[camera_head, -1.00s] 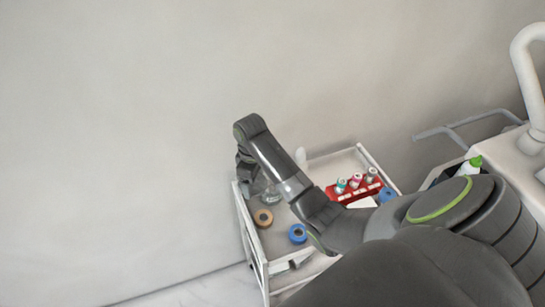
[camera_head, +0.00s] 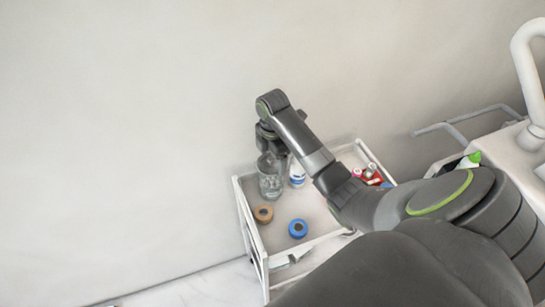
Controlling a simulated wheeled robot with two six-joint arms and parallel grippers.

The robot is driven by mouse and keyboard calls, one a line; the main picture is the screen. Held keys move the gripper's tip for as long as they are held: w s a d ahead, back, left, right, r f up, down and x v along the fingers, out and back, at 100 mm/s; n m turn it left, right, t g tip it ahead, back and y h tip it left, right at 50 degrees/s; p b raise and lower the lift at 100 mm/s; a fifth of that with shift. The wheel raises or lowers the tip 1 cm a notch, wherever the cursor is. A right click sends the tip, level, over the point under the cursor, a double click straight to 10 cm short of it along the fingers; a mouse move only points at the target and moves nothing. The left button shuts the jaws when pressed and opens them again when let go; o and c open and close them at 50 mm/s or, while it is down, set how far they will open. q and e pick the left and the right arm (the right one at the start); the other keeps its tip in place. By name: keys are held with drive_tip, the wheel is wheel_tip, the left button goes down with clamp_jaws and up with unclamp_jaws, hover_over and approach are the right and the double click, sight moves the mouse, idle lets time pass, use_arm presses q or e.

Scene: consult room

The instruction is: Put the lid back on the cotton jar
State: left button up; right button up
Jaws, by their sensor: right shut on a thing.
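The cotton jar (camera_head: 270,187) is a clear glass jar standing at the back left of the white trolley's top. My right gripper (camera_head: 269,150) is directly above the jar, pointing down, and is shut on the lid. The lid is mostly hidden by the gripper and blends with the clear glass, so I cannot tell whether it touches the jar's rim. My left gripper is not in view.
The white trolley (camera_head: 277,240) has a raised rim. A white bottle (camera_head: 297,175) stands right of the jar. A tan roll (camera_head: 263,214) and a blue roll (camera_head: 298,228) lie in front. A red rack (camera_head: 374,180) is partly behind my arm.

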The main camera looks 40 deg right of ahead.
wheel_tip(320, 180, down, 4)
drive_tip(key=b, duration=0.4)
drive_tip(key=shift+r, duration=0.1)
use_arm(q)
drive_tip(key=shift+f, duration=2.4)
use_arm(e)
drive_tip(key=shift+f, duration=0.85)
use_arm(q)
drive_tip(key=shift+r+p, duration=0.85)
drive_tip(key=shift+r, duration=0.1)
use_arm(e)
drive_tip(key=shift+r, duration=0.1)
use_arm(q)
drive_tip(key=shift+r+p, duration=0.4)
use_arm(e)
drive_tip(key=shift+f, duration=0.2)
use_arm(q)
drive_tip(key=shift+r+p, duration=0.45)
use_arm(e)
drive_tip(key=o, duration=0.9)
